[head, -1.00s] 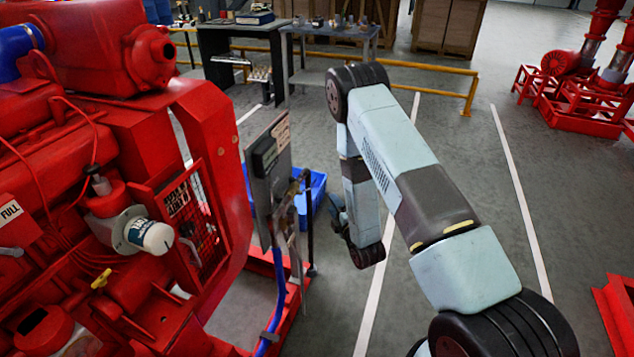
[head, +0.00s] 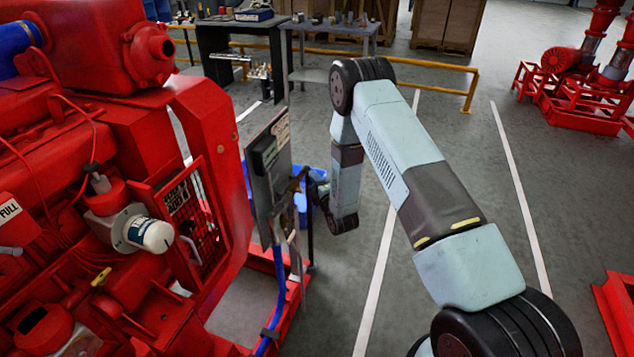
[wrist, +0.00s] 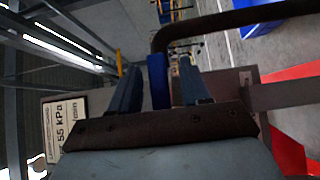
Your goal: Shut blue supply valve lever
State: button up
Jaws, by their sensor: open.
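The blue lever (wrist: 157,82) shows in the wrist view as a narrow upright blue piece. My gripper (wrist: 158,68) is open, with one finger on each side of the lever. Small gaps show on both sides, so the fingers look apart from it; how deep it sits between them I cannot tell. In the head view my gripper (head: 317,187) is small and partly hidden, close to the right side of the grey panel stand (head: 268,165). The lever cannot be made out there.
A dark bent pipe (wrist: 215,22) runs just beyond the fingers. A labelled plate (wrist: 66,128) is at left in the wrist view. The red engine (head: 100,180) fills the left of the head view. A blue bin (head: 300,205) stands behind the panel.

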jog(key=shift+w+a, duration=0.15)
jog(key=shift+w, duration=0.2)
grip_shut()
dwell(0.3)
jog(key=shift+d, duration=0.25)
